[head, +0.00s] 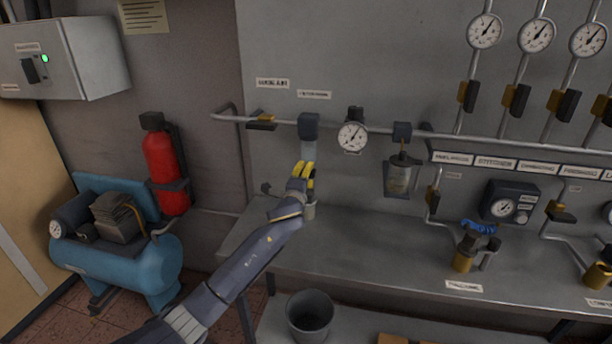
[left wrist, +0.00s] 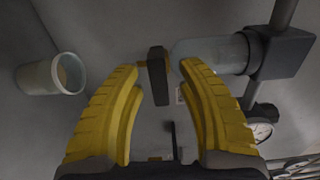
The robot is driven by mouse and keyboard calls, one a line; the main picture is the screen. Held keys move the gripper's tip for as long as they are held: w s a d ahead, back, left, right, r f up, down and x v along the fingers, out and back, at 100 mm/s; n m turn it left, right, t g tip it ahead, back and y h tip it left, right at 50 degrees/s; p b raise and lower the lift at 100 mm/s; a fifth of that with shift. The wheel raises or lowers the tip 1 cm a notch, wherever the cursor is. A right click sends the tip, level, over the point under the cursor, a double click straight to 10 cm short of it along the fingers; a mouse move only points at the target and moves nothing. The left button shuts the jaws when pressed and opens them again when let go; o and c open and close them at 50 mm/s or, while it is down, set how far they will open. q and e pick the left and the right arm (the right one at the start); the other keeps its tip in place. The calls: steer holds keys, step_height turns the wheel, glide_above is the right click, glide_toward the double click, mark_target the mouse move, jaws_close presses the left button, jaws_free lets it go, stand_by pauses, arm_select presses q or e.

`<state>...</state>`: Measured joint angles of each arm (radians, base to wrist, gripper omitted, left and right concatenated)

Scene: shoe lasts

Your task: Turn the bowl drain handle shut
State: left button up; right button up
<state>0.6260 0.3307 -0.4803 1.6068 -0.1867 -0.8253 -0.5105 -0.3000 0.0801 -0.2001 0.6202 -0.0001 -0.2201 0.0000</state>
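In the head view, the clear filter bowl (head: 309,151) hangs below a dark block on the wall pipe. It also shows in the left wrist view (left wrist: 208,54), lying sideways in that picture. The drain handle (left wrist: 158,76) is a dark bar on a small brass fitting at the bowl's end, and it appears to lie across the bowl's axis. My left gripper (left wrist: 160,67) is open, its yellow fingers on either side of the handle with visible gaps. In the head view my left gripper (head: 306,172) hides the handle. My right gripper is not in view.
A pale cup (left wrist: 50,75) is below the bowl; it shows partly behind my gripper in the head view (head: 309,212). A dark hook (head: 266,188) is left of my gripper. A gauge (head: 352,137) and second bowl (head: 397,178) hang to the right. The bench (head: 350,235) is mostly clear nearby.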

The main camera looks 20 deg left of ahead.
arm_select(q)
steer(key=shift+s, duration=0.1)
steer(key=s, duration=1.2)
steer(key=shift+d, duration=0.35)
